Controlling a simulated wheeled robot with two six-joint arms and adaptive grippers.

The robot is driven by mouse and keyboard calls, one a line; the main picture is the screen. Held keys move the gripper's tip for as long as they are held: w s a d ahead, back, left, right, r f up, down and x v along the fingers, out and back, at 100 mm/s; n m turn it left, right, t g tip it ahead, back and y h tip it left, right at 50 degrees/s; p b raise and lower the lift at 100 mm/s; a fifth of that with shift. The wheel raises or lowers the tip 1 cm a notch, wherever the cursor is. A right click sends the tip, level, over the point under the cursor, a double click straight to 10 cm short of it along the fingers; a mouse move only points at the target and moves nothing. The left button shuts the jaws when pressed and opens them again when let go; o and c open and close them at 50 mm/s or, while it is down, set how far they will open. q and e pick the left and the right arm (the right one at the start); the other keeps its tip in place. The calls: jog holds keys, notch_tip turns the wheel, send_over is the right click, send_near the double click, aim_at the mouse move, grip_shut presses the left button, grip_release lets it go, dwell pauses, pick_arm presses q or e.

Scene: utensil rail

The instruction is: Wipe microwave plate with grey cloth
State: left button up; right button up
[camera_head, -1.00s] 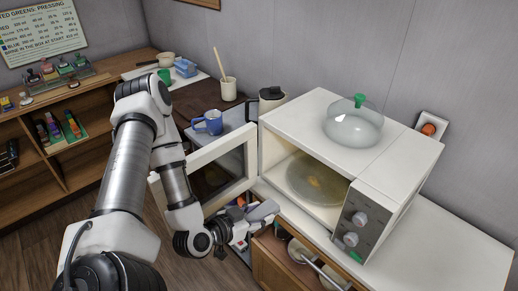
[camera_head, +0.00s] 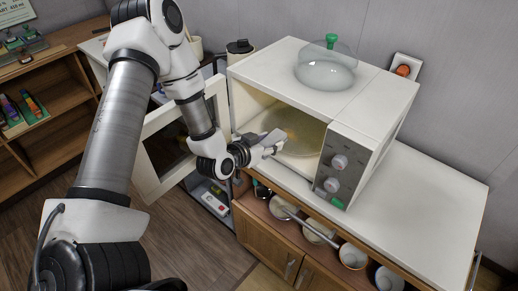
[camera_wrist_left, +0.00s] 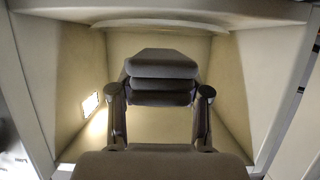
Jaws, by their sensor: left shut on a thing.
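The open white microwave (camera_head: 368,115) stands on the counter, its door (camera_head: 160,170) swung out to the left. The round microwave plate (camera_head: 305,138) lies inside, with a yellowish patch on it. My left gripper (camera_head: 262,148) reaches in through the front opening. It is shut on the grey cloth (camera_head: 274,136), a small folded pad at the fingertips, over the plate's near left part. Whether the cloth touches the plate cannot be told. My right gripper is not in view.
A glass dome (camera_head: 325,72) with a green knob stands on the microwave. A dark-lidded canister (camera_head: 240,50) stands behind the door. The counter (camera_head: 425,195) to the right is clear.

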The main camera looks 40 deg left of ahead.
aim_at(284, 133)
pick_arm(q)
jog(key=x, duration=0.2)
jog(key=b+x, duration=0.1)
jog(key=x, duration=0.1)
jog(key=b+x, duration=0.1)
jog(key=x, duration=0.1)
jog(key=shift+w+r, duration=0.15)
jog(key=shift+r, duration=0.25)
jog(key=shift+w+b, duration=0.4)
jog(key=shift+w, duration=0.25)
jog(key=shift+f+b, duration=0.55)
jog(key=shift+f, duration=0.15)
jog(key=shift+r, duration=0.1)
